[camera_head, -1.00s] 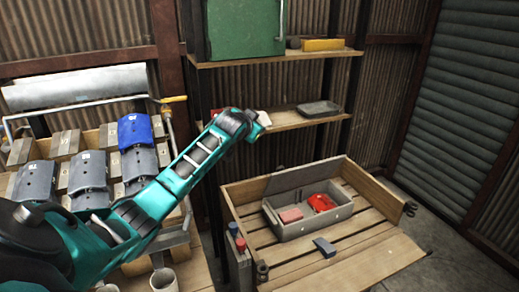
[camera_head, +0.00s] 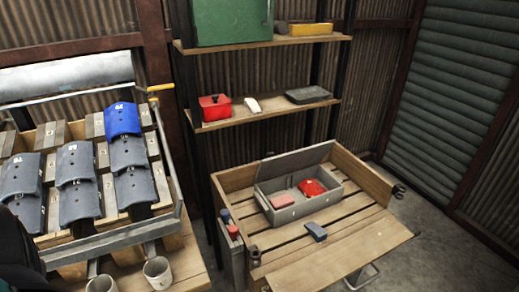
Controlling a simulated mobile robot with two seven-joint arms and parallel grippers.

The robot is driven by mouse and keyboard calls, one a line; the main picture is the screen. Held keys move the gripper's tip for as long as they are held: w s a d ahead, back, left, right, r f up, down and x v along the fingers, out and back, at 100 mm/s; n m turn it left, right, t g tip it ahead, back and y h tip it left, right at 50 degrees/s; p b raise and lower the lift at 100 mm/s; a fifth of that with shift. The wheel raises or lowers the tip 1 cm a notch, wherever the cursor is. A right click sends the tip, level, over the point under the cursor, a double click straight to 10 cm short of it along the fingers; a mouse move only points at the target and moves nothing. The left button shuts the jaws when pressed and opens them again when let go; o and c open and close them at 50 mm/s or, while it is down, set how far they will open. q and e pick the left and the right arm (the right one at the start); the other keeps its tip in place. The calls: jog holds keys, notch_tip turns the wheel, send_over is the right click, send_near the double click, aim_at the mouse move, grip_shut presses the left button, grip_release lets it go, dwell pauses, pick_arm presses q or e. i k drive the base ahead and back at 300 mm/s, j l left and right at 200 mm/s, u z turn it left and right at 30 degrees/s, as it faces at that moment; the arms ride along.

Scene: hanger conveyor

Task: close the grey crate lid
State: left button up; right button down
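The grey crate (camera_head: 297,213) sits on the slatted wooden workbench (camera_head: 330,262). Its grey lid (camera_head: 293,160) is open, raised along the crate's back edge. Neither of my grippers is in view. Only a dark part of my own arm shows at the lower left edge.
Wooden sides rise around the back of the bench. A small dark block (camera_head: 315,231) lies in front of the crate. Shelves behind hold a red box (camera_head: 215,107), a white item (camera_head: 252,105) and a dark tray (camera_head: 309,95). A rack with grey pieces (camera_head: 77,164) stands left.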

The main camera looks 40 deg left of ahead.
aim_at(272, 167)
jog(key=u, duration=1.35)
jog(key=l+u, duration=0.2)
jog(key=u, duration=0.2)
jog(key=l+u, duration=0.25)
jog(key=u, duration=0.15)
jog(key=l+u, duration=0.2)
jog(key=u, duration=0.2)
jog(key=l+u, duration=0.35)
jog(key=k+l+u, duration=0.3)
jog(key=l, duration=0.15)
jog(key=i+l, duration=0.05)
jog(key=i, duration=0.05)
